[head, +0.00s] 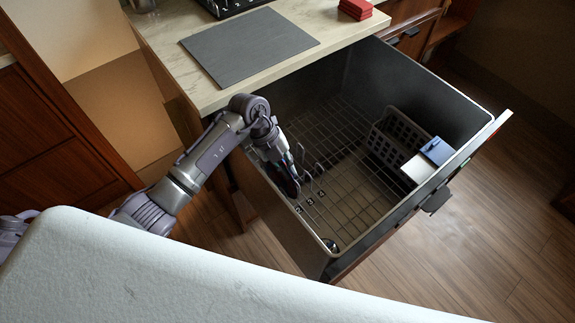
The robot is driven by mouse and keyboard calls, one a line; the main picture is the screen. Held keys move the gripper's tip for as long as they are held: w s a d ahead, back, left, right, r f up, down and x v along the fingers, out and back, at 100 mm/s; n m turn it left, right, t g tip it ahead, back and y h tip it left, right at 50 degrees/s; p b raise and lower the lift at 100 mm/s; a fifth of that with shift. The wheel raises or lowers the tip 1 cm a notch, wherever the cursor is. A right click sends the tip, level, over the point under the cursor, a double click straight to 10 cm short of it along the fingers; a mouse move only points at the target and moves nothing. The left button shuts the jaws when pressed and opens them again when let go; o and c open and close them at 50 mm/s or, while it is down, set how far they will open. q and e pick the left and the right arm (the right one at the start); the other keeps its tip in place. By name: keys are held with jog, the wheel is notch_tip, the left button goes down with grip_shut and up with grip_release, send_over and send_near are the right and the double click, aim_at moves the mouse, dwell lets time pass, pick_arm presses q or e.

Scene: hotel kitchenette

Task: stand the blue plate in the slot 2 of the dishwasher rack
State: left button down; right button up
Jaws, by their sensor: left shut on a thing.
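My left gripper (284,172) reaches down into the open dishwasher drawer, at its left side. It is shut on a thin dark-blue thing, which I take to be the blue plate; it is seen nearly edge-on and mostly hidden by the gripper. The dishwasher rack (345,200) is a wire grid on the drawer floor. Wire prongs stand beside the gripper, with small labels 2, 3 and 4 in front of them. The label 2 (298,210) is closest to the gripper. I cannot tell whether the plate touches the rack. My right gripper is not in view.
A grey cutlery basket (393,142) and a blue-and-white box (435,151) sit at the drawer's right side. The drawer walls stand high around the rack. The counter above holds a grey mat (248,46) and red blocks (355,8). The rack's middle is empty.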

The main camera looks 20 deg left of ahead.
pick_arm(q)
jog(key=shift+f, duration=0.55)
jog(key=shift+f+b, duration=0.3)
jog(key=shift+b, duration=0.05)
jog(key=c, duration=1.2)
grip_release()
jog(key=shift+v, duration=3.7)
jog(key=shift+r, duration=0.15)
